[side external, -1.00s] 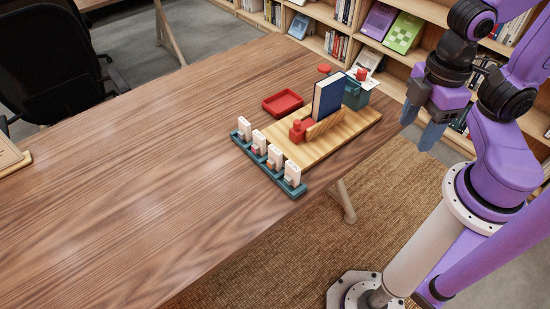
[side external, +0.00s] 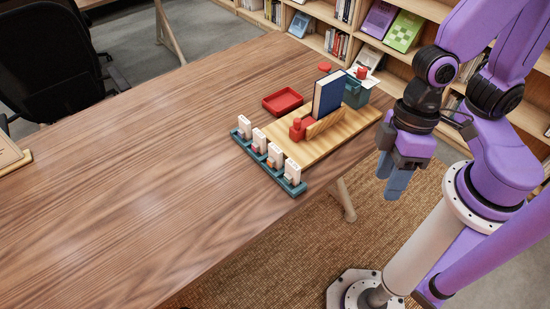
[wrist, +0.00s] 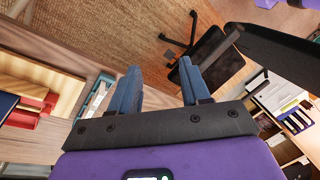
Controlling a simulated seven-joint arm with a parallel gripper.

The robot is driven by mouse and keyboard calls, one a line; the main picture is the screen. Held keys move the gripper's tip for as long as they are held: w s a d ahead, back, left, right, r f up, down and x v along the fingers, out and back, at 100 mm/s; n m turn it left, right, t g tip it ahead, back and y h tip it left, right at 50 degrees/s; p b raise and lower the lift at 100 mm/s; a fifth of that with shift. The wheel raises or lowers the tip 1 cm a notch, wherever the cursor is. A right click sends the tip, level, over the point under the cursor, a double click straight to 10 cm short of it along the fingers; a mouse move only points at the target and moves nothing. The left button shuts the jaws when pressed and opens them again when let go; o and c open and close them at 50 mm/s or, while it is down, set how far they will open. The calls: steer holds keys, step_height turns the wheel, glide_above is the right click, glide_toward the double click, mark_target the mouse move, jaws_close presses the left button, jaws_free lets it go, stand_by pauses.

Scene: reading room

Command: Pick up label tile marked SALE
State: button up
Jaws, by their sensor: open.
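Several white label tiles (side external: 259,141) stand upright in a row in a teal rack (side external: 304,186) along the near left side of a wooden board. Their markings are too small to read, so I cannot tell which says SALE. My gripper (side external: 391,182) is open and empty, pointing down past the table's right edge, well right of the rack. In the wrist view my gripper (wrist: 159,76) shows its two blue fingers apart with nothing between them. Part of the rack with white tiles (wrist: 97,97) shows left of the fingers there.
The wooden board (side external: 345,137) bears a dark blue book (side external: 328,94), a red piece (side external: 298,130), a slanted wooden piece and a teal box (side external: 356,95). A red tray (side external: 283,103) lies behind it. The left of the wooden table (side external: 130,180) is mostly clear.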

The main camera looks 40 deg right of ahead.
steer(key=a+f+m, duration=0.3)
steer(key=a+f, duration=0.2)
steer(key=m+t+h, duration=0.2)
steer(key=m+t, duration=0.5)
steer(key=t, duration=0.8)
glide_toward(277, 149)
steer(key=x, duration=0.8)
steer(key=shift+w, duration=0.15)
jaws_close()
